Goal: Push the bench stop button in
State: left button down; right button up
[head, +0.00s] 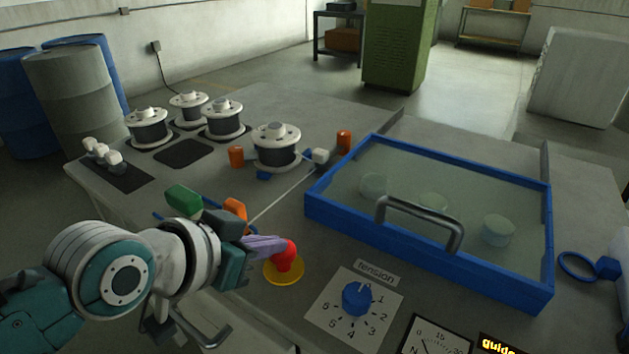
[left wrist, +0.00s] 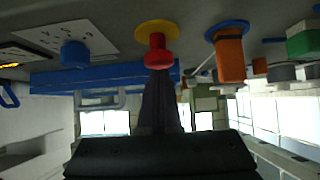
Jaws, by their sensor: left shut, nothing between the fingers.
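The bench stop button is a red mushroom cap (head: 288,259) on a round yellow base (head: 284,272), on the grey bench left of the tension dial. My left gripper (head: 279,246) reaches in from the left, shut and empty, with its fingertips at the red cap. In the left wrist view the red cap (left wrist: 158,56) and yellow base (left wrist: 157,31) show just beyond the fingertips (left wrist: 159,73). The tips overlap the cap's edge there; I cannot tell whether they press on it. My right gripper is not in view.
A blue-framed clear cover (head: 428,255) with a grey handle lies to the right. The blue tension dial (head: 356,298) is in front. A green block (head: 184,200) and an orange one (head: 235,208) stand close behind my left gripper. Several wire spools (head: 277,147) stand further back.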

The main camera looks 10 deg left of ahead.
pick_arm(q)
jog(key=shift+f+b, duration=0.3)
jog(key=shift+f, duration=0.1)
jog(key=shift+s+a+f+b, duration=0.1)
jog(key=shift+f+b, duration=0.2)
jog(key=shift+f, duration=0.2)
jog(key=shift+s+a+f+b, duration=0.1)
jog(key=shift+f+b, duration=0.2)
jog(key=shift+f, duration=0.25)
jog(key=s+a+r+p, duration=0.2)
jog(key=s+r+p, duration=0.4)
jog(key=r, duration=0.5)
jog(key=shift+s+a+r+p, duration=0.25)
jog(key=shift+s+r+p, duration=0.15)
jog(key=shift+s, duration=0.2)
